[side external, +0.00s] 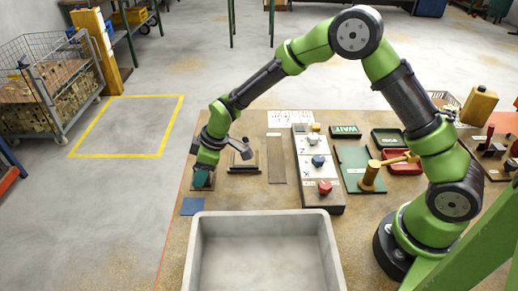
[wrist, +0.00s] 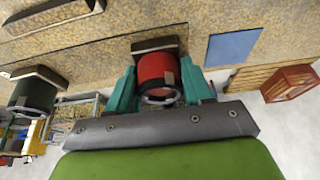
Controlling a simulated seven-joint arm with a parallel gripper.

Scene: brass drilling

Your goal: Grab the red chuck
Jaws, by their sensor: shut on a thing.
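The red chuck (wrist: 158,72) is a short red cylinder with a metal ring at its near end. It sits between the two teal fingers of my gripper (wrist: 160,88) in the wrist view, with a finger against each side. A dark block (wrist: 156,44) lies right behind the chuck; I cannot tell whether they touch. In the side external view my gripper (side external: 203,180) is low at the left edge of the table, and its fingers and wrist hide the chuck.
A dark green cylinder (wrist: 33,97) stands beside the gripper in the wrist view. A blue square (side external: 192,206) lies near the gripper. A large grey bin (side external: 322,222) stands in front. A board with white, blue and red knobs (side external: 325,187) is right of centre.

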